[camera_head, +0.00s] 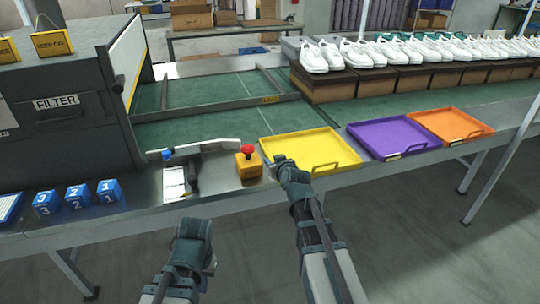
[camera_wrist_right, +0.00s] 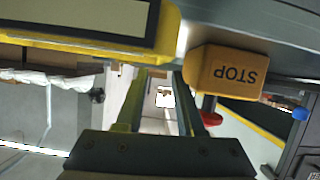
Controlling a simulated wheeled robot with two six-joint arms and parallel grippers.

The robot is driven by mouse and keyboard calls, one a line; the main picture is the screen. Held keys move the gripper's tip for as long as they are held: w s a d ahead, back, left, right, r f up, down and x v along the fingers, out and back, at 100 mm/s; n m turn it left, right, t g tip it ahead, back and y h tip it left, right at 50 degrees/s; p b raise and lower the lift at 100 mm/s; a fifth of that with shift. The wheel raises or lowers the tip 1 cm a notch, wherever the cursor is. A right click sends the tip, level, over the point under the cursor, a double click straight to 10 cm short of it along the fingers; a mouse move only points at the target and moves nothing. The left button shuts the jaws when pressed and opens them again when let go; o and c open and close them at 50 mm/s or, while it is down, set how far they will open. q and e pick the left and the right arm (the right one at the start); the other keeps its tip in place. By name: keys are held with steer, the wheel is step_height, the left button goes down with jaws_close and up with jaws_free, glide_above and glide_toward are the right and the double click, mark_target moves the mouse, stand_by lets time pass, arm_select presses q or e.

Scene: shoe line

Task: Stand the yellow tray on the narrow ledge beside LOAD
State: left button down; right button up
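The yellow tray (camera_head: 312,148) lies flat at the front of the line, right of the red-topped stop button (camera_head: 248,160). My right gripper (camera_head: 279,163) is at its front left corner. In the right wrist view the fingers of this gripper (camera_wrist_right: 160,78) stand apart with a gap between them, close to the yellow tray's edge (camera_wrist_right: 90,47); nothing shows held. My left gripper (camera_head: 193,235) is low in front of the bench, away from the tray; its fingers are not clear. A small yellow label (camera_head: 270,99) sits on the metal frame behind; its word is too small to read surely.
A purple tray (camera_head: 388,137) and an orange tray (camera_head: 452,125) lie to the right. The yellow stop box (camera_wrist_right: 226,72) is close beside my right gripper. Blue numbered blocks (camera_head: 77,197) stand at left. Shoes on brown boxes (camera_head: 380,82) line the back. Green belt (camera_head: 205,125) is partly free.

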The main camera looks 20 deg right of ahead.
steer(key=p+v, duration=0.2)
steer(key=v, duration=0.4)
steer(key=shift+s+r, duration=0.1)
steer(key=shift+s, duration=0.2)
steer(key=s+a+f+g, duration=0.1)
steer(key=a, duration=0.1)
steer(key=s+a+f+n+g+y, duration=0.1)
steer(key=a+f, duration=0.1)
steer(key=a, duration=0.1)
steer(key=s+a+f+g, duration=0.1)
steer(key=a+f, duration=0.1)
steer(key=shift+s+a+y, duration=0.15)
steer(key=shift+a+y, duration=0.2)
steer(key=shift+y, duration=0.05)
steer(key=s+a+f+g+h, duration=0.1)
steer(key=s+a+f+g, duration=0.1)
steer(key=s, duration=0.5)
steer(key=s+a+f+n+g+h, duration=0.1)
steer(key=s+a+f+g, duration=0.2)
steer(key=s, duration=0.4)
steer(key=s+a+f+g+h, duration=0.1)
steer(key=s+a+f+g, duration=0.2)
steer(key=s, duration=0.4)
steer(key=a+g, duration=0.1)
steer(key=g, duration=0.1)
steer(key=shift+s+f+n+g, duration=0.25)
steer(key=shift+s+n+g, duration=0.05)
steer(key=shift+s+g, duration=0.1)
steer(key=shift+a, duration=0.15)
